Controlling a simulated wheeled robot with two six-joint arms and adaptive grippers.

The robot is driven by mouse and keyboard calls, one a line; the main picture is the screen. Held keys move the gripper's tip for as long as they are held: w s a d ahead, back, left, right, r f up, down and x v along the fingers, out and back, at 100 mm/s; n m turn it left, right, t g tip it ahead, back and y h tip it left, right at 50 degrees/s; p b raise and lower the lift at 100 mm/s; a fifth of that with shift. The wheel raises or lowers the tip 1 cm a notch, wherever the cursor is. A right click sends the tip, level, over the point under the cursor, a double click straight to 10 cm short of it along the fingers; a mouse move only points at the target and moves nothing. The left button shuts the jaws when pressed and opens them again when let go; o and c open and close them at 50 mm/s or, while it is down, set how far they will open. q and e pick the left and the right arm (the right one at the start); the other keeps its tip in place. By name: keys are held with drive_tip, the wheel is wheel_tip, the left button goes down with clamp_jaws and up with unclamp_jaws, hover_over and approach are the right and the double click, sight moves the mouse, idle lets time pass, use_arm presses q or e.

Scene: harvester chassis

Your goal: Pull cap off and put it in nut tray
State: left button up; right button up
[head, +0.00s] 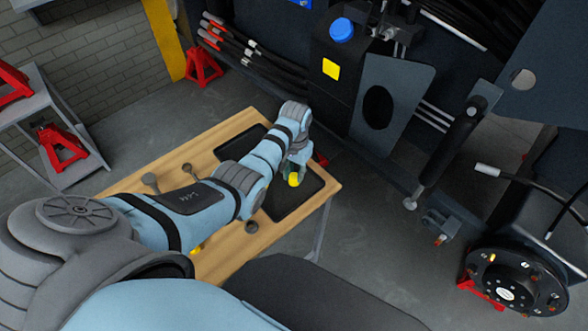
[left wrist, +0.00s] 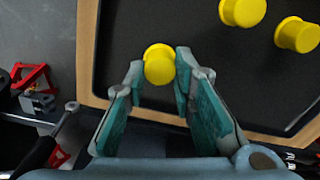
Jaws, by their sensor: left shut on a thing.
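My left gripper (head: 297,172) is shut on a yellow cap (head: 293,180), above a black tray on the wooden table. In the left wrist view the cap (left wrist: 159,65) sits between the fingertips of my left gripper (left wrist: 157,78). The black tray (head: 284,205) is at the table's right end. It fills much of the left wrist view (left wrist: 200,75), where two more yellow caps (left wrist: 243,10) (left wrist: 297,35) lie on it at the upper right. I cannot tell whether the held cap touches the tray. My right gripper is not in view.
A second dark tray (head: 240,142) lies farther back on the wooden table (head: 212,137). Round-headed grey parts (head: 150,180) lie to the left. The dark chassis (head: 330,110) with a blue cap (head: 341,30) stands behind the table. A hub (head: 505,285) is at the lower right.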

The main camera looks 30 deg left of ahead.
use_arm(q)
drive_tip(key=shift+f, duration=0.5)
drive_tip(key=shift+r, duration=0.1)
drive_tip(key=o, duration=0.9)
wheel_tip(320, 180, up, 12)
